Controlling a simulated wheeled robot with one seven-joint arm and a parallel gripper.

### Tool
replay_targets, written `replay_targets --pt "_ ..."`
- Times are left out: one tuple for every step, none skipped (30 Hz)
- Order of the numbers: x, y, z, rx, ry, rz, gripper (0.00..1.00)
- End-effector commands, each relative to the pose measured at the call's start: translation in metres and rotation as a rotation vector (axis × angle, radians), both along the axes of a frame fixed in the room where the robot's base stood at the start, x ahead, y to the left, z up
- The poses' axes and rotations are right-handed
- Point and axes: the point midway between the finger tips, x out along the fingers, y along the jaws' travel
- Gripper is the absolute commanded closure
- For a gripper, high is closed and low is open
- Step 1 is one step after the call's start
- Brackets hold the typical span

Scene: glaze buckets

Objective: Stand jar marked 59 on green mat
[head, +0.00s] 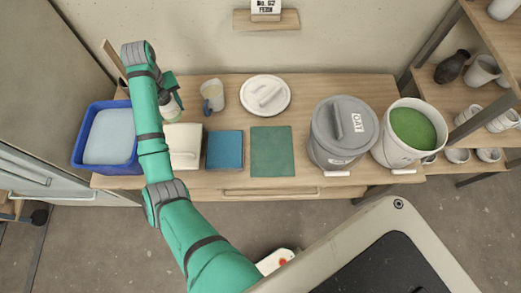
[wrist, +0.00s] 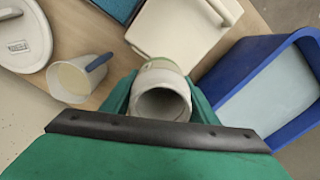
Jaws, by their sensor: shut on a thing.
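My gripper (head: 171,90) is shut on a small pale grey jar (head: 172,107) at the back left of the table. In the wrist view the jar (wrist: 162,78) sits between the two green fingers, with its open round mouth facing the camera. A greenish band shows on its far side. No number can be read on it, so I cannot tell whether it is marked 59. The green mat (head: 272,151) lies flat and empty at the front middle of the table, to the right of my gripper.
A blue tub (head: 76,152), a cream box (head: 183,145) and a blue square (head: 224,150) stand left of the mat. Behind are a mug (head: 213,96) and a white lid (head: 265,94). Right are a lidded grey bucket (head: 341,135) and a white bucket (head: 394,152) of green glaze.

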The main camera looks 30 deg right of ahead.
Motion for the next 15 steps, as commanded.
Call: replay_targets --pt "-0.001 -0.006 0.006 0.002 -0.004 -0.027 0.83" --pt "-0.002 -0.011 0.009 0.002 -0.005 -0.05 0.83" --pt "-0.005 -0.017 0.014 0.003 -0.004 -0.078 0.83" --pt "-0.007 -0.021 0.017 0.005 -0.005 -0.101 0.83" --pt "-0.01 -0.025 0.019 0.005 -0.005 -0.123 0.83" --pt "-0.014 -0.033 0.023 0.006 -0.005 -0.16 0.83" --pt "-0.018 -0.04 0.027 0.006 -0.006 -0.193 0.83" --pt "-0.024 -0.048 0.03 0.006 -0.005 -0.23 0.83" --pt "-0.034 -0.061 0.033 0.005 -0.005 -0.287 0.83" --pt "-0.042 -0.07 0.035 0.005 -0.005 -0.333 0.83" --pt "-0.053 -0.081 0.037 0.005 -0.004 -0.385 0.83" --pt "-0.069 -0.096 0.039 0.003 -0.003 -0.459 0.83" --pt "-0.082 -0.106 0.039 0.003 -0.002 -0.511 0.83" --pt "-0.095 -0.115 0.038 0.002 -0.002 -0.561 0.83" --pt "-0.114 -0.126 0.038 0.0 -0.002 -0.628 0.83"
